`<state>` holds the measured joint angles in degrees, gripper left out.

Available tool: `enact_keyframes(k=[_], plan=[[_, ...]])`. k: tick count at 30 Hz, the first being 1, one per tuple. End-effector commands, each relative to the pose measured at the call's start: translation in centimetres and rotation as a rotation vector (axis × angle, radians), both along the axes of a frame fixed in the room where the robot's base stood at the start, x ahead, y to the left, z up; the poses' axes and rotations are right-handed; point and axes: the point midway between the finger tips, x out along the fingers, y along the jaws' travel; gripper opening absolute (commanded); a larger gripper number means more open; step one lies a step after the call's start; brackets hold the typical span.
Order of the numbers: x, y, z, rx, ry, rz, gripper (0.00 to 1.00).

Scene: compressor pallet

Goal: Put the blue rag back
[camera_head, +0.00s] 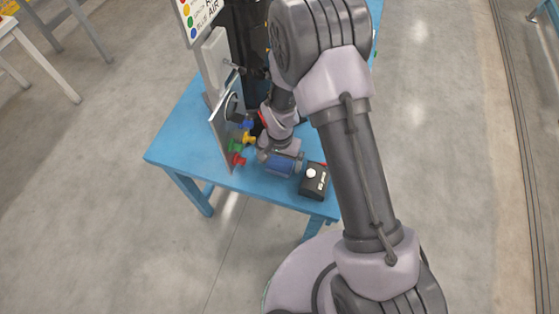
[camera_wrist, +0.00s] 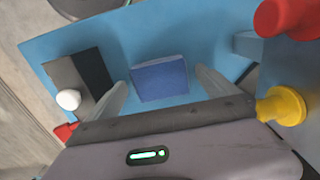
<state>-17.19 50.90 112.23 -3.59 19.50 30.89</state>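The blue rag (camera_wrist: 160,80) is a dark blue folded block on the lighter blue table (camera_wrist: 140,30). In the wrist view it lies between the two grey fingers of my gripper (camera_wrist: 162,79), with a narrow gap on each side. The fingers are apart, and I cannot tell how far their tips are above the table. In the head view the rag (camera_head: 279,165) shows near the table's front edge, partly covered by my gripper.
A black box (camera_head: 314,180) with a white knob stands right of the rag. Red (camera_head: 238,160), yellow (camera_head: 248,138), green (camera_head: 235,146) and blue (camera_head: 246,124) knobs are on an upright panel (camera_head: 222,130) to the left. A colour-dot sign (camera_head: 200,15) stands behind.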

Motion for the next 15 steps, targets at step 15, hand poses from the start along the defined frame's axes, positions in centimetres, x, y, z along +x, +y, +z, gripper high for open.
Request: enact_keyframes(k=[15], plan=[[0.1,0.0,8.0,0.001,-0.004,0.0,0.98]])
